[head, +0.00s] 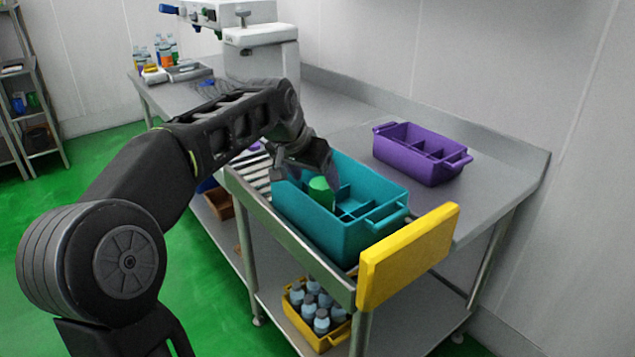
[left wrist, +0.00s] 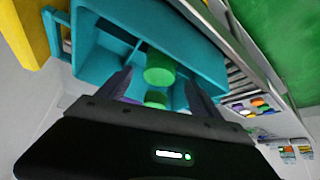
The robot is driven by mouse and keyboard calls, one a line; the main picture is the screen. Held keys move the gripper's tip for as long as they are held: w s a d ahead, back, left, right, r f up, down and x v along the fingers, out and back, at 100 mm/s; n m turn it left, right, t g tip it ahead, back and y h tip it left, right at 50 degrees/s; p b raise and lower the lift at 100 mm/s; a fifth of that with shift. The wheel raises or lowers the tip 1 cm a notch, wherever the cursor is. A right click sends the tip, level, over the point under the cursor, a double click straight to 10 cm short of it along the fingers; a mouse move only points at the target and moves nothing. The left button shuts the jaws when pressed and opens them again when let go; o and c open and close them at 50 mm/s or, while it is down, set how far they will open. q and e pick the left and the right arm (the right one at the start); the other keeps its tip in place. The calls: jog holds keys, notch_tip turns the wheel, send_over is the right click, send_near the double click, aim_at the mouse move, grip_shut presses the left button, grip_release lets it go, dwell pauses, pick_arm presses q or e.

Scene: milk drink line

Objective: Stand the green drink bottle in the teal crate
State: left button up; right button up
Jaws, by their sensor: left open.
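The teal crate (head: 345,232) stands on the roller section of the steel table, with dividers inside. The green drink bottle (head: 320,190) is inside it, in a compartment at the left; only its green upper part shows above the near wall. It looks roughly upright, but its base is hidden. My left gripper (head: 312,176) is over the crate, at the bottle. In the left wrist view, the open fingers (left wrist: 158,92) stand apart on either side of the bottle (left wrist: 160,68), with gaps showing. The crate (left wrist: 185,35) fills the background there. My right gripper is out of view.
A yellow end plate (head: 405,255) stands close beside the crate's right end. A purple divided crate (head: 420,153) sits behind on the table. A yellow crate of bottles (head: 293,318) is on the lower shelf. A machine (head: 262,55) stands at the back left.

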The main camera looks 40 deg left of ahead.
pick_arm(q)
jog(key=v, duration=0.8)
jog(key=shift+s+r, duration=0.15)
jog(key=shift+r, duration=0.15)
